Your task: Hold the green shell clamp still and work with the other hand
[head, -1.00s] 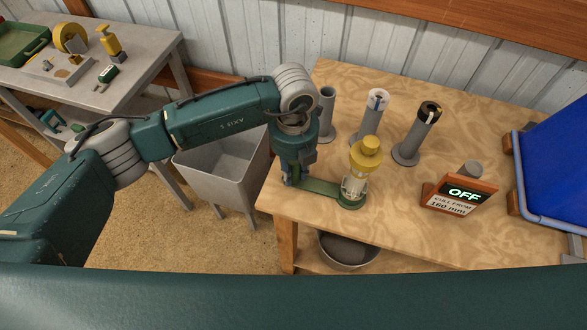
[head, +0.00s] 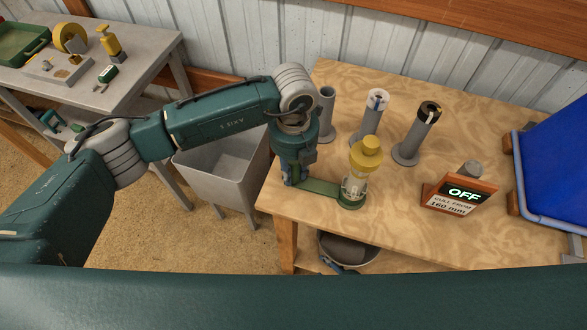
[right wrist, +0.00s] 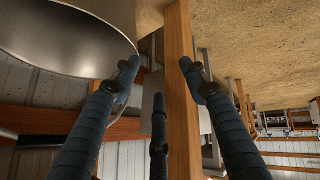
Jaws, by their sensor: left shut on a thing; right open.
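The green shell clamp (head: 320,187) lies at the bench's near left corner, its flat arm reaching right to a round green base. A clear cylinder with a yellow stepped cap (head: 367,153) stands upright in that base; its contents are too small to tell. My left gripper (head: 291,182) is shut on the clamp's left end. My right gripper shows in the right wrist view (right wrist: 160,72), its fingers apart with nothing between them. In the head view only a bit of it (head: 340,268) shows, low by the metal bowl (head: 350,250) below the bench top.
Three grey tubes (head: 405,152) stand on the bench behind the clamp. A sign reading OFF and "CULL FROM 160 mm" (head: 458,195) stands to the right, near a blue bin (head: 555,165). A grey hopper (head: 225,170) stands left of the bench. A wooden post (right wrist: 180,110) is close to my right fingers.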

